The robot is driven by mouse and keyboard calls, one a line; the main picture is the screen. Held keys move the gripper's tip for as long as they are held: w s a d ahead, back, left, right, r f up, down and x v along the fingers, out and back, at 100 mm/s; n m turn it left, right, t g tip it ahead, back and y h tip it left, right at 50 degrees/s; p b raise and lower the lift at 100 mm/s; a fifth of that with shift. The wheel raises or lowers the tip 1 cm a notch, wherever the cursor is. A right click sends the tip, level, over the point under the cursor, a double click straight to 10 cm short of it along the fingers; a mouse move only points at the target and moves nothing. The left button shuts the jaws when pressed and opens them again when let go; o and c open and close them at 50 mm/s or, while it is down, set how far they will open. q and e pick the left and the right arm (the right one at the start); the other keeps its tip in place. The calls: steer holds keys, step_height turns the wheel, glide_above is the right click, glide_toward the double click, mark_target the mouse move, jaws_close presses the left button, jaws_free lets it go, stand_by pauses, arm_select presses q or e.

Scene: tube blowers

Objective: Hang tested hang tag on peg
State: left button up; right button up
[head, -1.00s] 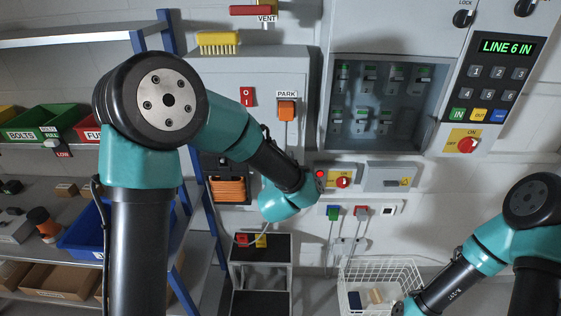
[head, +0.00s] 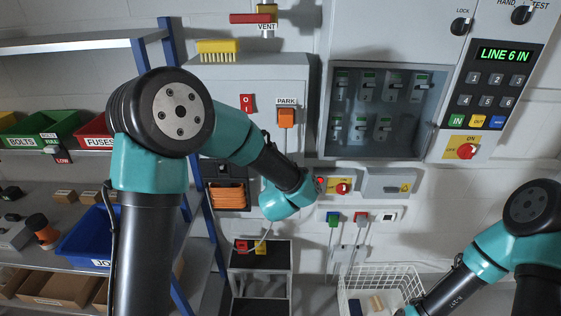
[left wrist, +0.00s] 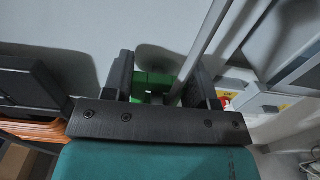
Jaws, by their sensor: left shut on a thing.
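In the left wrist view my left gripper (left wrist: 162,78) is shut on a green piece (left wrist: 153,84), of which only a part shows between the fingers. It may be the hang tag; no lettering on it is readable. A pale grey rod or pole (left wrist: 208,42) runs slantwise close by the right finger; I cannot tell whether they touch. In the head view my left wrist is in front of the grey cabinet, below the PARK switch, and hides the gripper and what it holds. My right gripper is not in view; that arm reaches to the bottom edge by the white basket. I cannot make out a peg.
A red tag-like piece (head: 241,246) and a yellow one (head: 261,247) are at the black-topped step stand (head: 262,258). The orange PARK switch (head: 286,118), coiled orange cable (head: 227,194) and red-knob box (head: 341,187) are near my left wrist. The white wire basket (head: 409,281) stands lower right.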

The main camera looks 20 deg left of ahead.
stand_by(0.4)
arm_select(q)
steer(key=o, duration=1)
steer(key=shift+s, duration=0.1)
steer(key=v, duration=1.7)
steer(key=shift+s, duration=0.1)
